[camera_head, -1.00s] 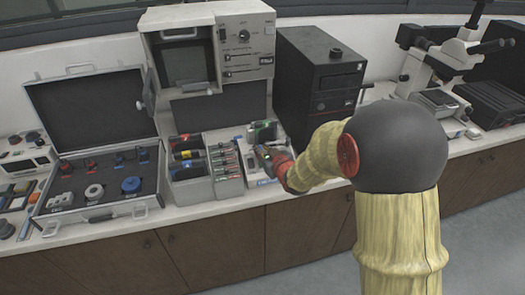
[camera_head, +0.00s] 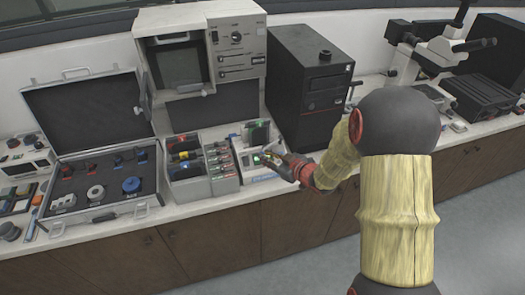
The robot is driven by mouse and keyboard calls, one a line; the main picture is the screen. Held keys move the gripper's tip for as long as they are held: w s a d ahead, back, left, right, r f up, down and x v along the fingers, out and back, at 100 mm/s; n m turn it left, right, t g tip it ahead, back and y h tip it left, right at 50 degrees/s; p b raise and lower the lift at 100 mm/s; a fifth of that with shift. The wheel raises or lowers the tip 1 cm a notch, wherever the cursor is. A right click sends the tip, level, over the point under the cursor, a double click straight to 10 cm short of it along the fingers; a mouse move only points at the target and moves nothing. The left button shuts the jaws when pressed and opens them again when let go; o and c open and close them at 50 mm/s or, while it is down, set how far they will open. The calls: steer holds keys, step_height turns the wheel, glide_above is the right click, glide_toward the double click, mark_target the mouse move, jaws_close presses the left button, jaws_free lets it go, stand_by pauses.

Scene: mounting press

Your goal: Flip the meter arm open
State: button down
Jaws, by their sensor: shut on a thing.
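The meter (camera_head: 246,173) is a small pale unit on the counter, with a dark upright part (camera_head: 258,134) at its back. A small green spot shows on its top. My gripper (camera_head: 272,157) is over the meter's right side, coming in from the right. It is shut on what appears to be the meter arm, though that arm is too small and too covered by the fingers to see clearly. I cannot tell the arm's exact angle.
Grey bins with coloured items (camera_head: 188,172) stand left of the meter. An open case (camera_head: 100,190) lies farther left. A grey box with a screen (camera_head: 236,50) and a black tower (camera_head: 306,90) stand behind. A microscope (camera_head: 440,52) stands at the right.

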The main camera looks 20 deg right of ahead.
steer(key=shift+s+d+r+p, duration=0.1)
steer(key=shift+d+r+p, duration=0.15)
steer(key=shift+d, duration=0.4)
steer(key=s+d+n+g+y+p, duration=0.2)
steer(key=d+n+g+y+p, duration=0.5)
steer(key=d, duration=0.5)
steer(key=shift+r+n+p, duration=0.15)
steer(key=shift+n+p, duration=0.85)
steer(key=shift+p, duration=0.9)
steer(key=shift+w, duration=0.15)
steer(key=c, duration=2.1)
jaws_free()
steer(key=shift+w+a+y, duration=0.1)
steer(key=shift+y, duration=0.2)
steer(key=shift+o, duration=0.9)
steer(key=shift+w+f, duration=0.2)
steer(key=o, duration=0.3)
steer(key=shift+s+f, duration=0.15)
